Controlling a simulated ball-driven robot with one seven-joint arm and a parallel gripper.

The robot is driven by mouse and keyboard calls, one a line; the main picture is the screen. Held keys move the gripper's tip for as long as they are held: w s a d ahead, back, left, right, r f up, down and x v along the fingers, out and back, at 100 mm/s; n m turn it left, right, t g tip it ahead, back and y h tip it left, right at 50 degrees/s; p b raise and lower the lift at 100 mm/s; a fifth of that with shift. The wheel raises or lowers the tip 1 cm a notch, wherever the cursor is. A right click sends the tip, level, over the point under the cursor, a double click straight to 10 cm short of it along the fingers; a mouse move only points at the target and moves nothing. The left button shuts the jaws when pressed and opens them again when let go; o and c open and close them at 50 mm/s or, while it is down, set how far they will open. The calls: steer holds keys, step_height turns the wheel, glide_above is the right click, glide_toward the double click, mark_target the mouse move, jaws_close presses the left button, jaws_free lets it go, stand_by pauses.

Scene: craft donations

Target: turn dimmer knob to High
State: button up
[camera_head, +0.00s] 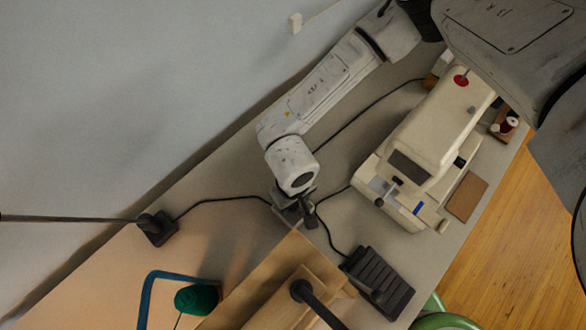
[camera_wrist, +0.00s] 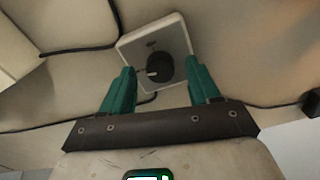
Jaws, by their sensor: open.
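The dimmer knob (camera_wrist: 158,68) is round and black, on a square white plate (camera_wrist: 178,32) in the wrist view. A light pointer mark on the knob points to the left. A small marking on the plate above the knob is too small to read. My gripper (camera_wrist: 160,74) is open, its green fingertips one on each side of the knob with gaps visible. In the head view my gripper (camera_head: 303,213) is over the grey table, and it hides the knob and most of the plate.
A cream sewing machine (camera_head: 432,130) stands to the right, with a black foot pedal (camera_head: 378,283) in front of it. Black cables run across the grey table.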

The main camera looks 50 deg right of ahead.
steer(key=shift+f, duration=0.35)
steer(key=shift+c, duration=0.2)
steer(key=c, duration=1)
